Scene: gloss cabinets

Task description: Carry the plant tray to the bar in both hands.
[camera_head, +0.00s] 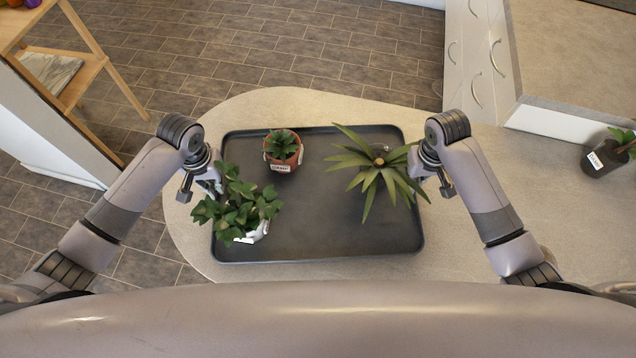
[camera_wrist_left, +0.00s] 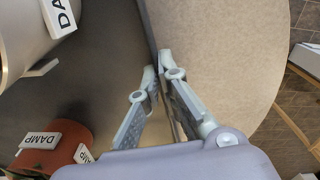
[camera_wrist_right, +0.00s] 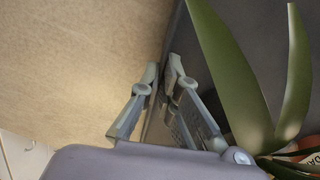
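The dark grey plant tray (camera_head: 320,225) lies over a pale countertop and looks level. I cannot tell whether it touches the top. A leafy plant (camera_head: 240,205) in a white pot stands at its left, a small plant in a terracotta pot (camera_head: 283,150) at the back, and a spiky long-leaved plant (camera_head: 375,170) at the right. My left gripper (camera_head: 214,186) is at the tray's left rim; in the left wrist view its fingers (camera_wrist_left: 160,74) close on that rim. My right gripper (camera_head: 418,172) is at the right rim, its fingers (camera_wrist_right: 163,72) closed on it too. Leaves partly hide both grippers.
The pale countertop (camera_head: 480,255) has a rounded left end and runs to the right, where another potted plant (camera_head: 608,157) stands. White drawers (camera_head: 472,60) and a beige worktop (camera_head: 570,55) are at the back right. A wooden shelf (camera_head: 85,75) stands at the left. Tiled floor (camera_head: 270,50) is clear behind.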

